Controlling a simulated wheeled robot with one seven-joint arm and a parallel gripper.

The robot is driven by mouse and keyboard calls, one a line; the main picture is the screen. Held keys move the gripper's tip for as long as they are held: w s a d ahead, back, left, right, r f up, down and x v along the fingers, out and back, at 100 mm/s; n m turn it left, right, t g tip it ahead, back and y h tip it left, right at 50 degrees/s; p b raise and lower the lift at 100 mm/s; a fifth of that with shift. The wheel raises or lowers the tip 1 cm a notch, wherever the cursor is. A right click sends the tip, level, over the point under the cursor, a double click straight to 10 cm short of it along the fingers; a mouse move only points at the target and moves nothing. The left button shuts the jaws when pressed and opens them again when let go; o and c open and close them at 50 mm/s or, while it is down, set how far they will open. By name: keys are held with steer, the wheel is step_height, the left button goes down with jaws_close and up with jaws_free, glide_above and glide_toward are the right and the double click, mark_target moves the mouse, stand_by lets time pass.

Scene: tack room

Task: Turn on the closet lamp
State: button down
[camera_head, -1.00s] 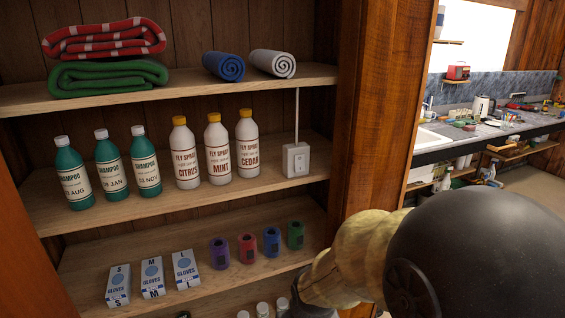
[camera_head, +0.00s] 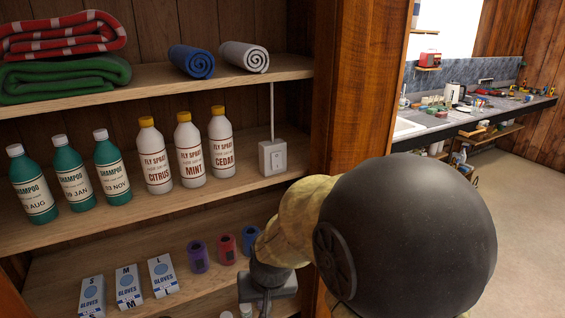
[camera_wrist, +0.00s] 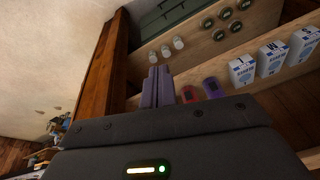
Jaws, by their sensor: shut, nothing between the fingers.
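A white switch box (camera_head: 272,157) stands on the middle shelf at its right end, against the closet's back. A thin pale cord runs up from it behind the upper shelf. No lamp itself shows. My gripper (camera_wrist: 159,86) is shut and empty, its two slim fingers side by side in the wrist view. In the head view my arm reaches in from the right, and the gripper's body hangs below the switch box, in front of the lower shelf. The fingertips are not clear there. The switch box does not show in the wrist view.
Fly spray bottles (camera_head: 188,153) stand left of the switch box, then green shampoo bottles (camera_head: 112,168). Rolled towels (camera_head: 243,57) lie on the shelf above. A wooden post (camera_head: 345,85) borders the right side.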

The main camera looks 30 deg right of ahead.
mark_target(277, 161)
steer(key=w+d+r+m+t+p, duration=0.2)
steer(key=w+d+r+m, duration=0.2)
steer(key=r, duration=0.4)
steer(key=w+d+r+m+t+p, duration=0.1)
steer(key=w+d+r+m+p, duration=0.1)
steer(key=w+d+r+m, duration=0.2)
steer(key=w+d+r+m+t+p, duration=0.2)
steer(key=w+d+r+m, duration=0.3)
steer(key=r, duration=0.8)
steer(key=d+m, duration=0.1)
steer(key=d, duration=0.2)
steer(key=shift+d+r+m+t, duration=0.15)
steer(key=shift+d+m+t, duration=0.15)
steer(key=shift+d, duration=0.05)
steer(key=p+x, duration=0.1)
steer(key=x, duration=0.3)
steer(key=w+r+p+x, duration=0.1)
steer(key=x, duration=0.3)
steer(key=p+x, duration=0.1)
steer(key=x, duration=0.3)
steer(key=shift+w+a+p, duration=0.1)
steer(key=shift+w+p, duration=0.2)
steer(key=shift+w, duration=0.45)
steer(key=shift+f, duration=0.1)
